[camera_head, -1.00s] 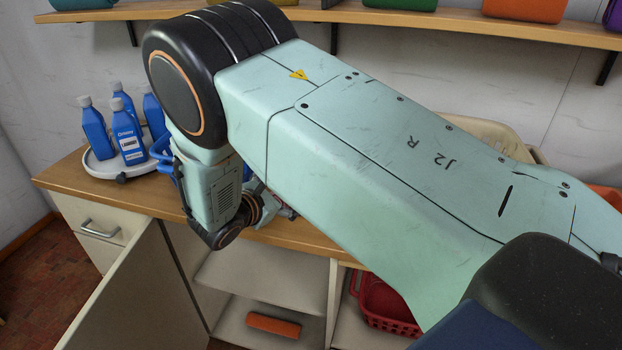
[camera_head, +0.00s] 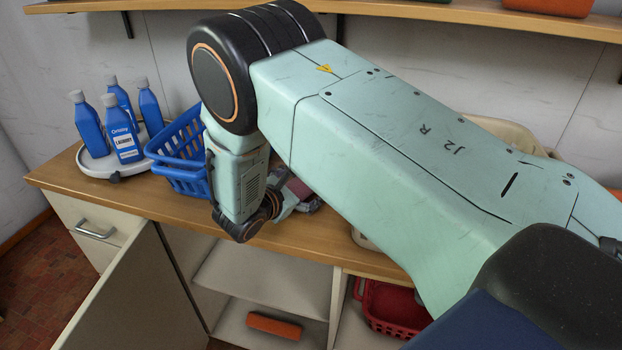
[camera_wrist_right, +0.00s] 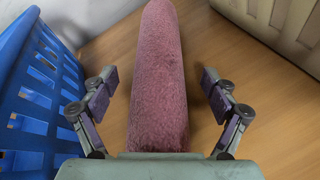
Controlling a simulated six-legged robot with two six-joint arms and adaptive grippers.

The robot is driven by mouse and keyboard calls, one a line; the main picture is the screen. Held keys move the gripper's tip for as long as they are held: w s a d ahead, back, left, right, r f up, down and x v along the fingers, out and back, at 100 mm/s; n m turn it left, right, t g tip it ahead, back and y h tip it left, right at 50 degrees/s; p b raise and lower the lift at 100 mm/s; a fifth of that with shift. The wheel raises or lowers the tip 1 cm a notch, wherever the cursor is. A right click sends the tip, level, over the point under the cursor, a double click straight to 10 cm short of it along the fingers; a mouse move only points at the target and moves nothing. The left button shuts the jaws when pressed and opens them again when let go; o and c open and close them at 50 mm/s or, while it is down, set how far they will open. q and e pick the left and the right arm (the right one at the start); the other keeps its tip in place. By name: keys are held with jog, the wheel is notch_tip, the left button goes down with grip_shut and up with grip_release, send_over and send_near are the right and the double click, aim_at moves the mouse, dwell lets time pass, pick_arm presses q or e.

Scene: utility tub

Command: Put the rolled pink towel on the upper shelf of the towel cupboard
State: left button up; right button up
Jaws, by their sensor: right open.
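The rolled pink towel (camera_wrist_right: 158,75) lies on the wooden counter, running away from my right gripper (camera_wrist_right: 158,90) in the right wrist view. The open fingers stand on either side of the towel with a gap to each side. In the head view my right arm hides most of it; a bit of pink (camera_head: 298,190) shows beside my right gripper (camera_head: 288,200). The open cupboard below the counter has a bare upper shelf (camera_head: 255,283). An orange roll (camera_head: 274,326) lies on its lower shelf. My left gripper is not in view.
A blue basket (camera_head: 180,160) stands left of the towel, and also close by in the wrist view (camera_wrist_right: 30,85). A beige container (camera_wrist_right: 280,30) is to the right. Blue bottles (camera_head: 121,130) stand on a round tray. The open cupboard door (camera_head: 120,295) juts forward. A red basket (camera_head: 385,310) is lower right.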

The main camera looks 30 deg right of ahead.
jog(key=shift+d, duration=0.2)
jog(key=shift+s+a+r, duration=0.1)
jog(key=shift+s+r, duration=0.15)
jog(key=shift+w+f, duration=0.3)
jog(key=c, duration=0.6)
jog(key=shift+s+r, duration=0.2)
jog(key=shift+r, duration=0.05)
jog(key=c, duration=0.5)
jog(key=shift+w+f, duration=0.15)
jog(key=shift+w, duration=0.05)
jog(key=c, duration=0.5)
jog(key=shift+s+r, duration=0.1)
jog(key=shift+r, duration=0.15)
notch_tip(320, 180, up, 9)
jog(key=shift+s+r+p, duration=0.1)
jog(key=shift+r+p, duration=0.1)
jog(key=shift+p, duration=0.3)
jog(key=shift+f+b, duration=0.55)
jog(key=shift+b, duration=0.05)
jog(key=shift+f, duration=0.15)
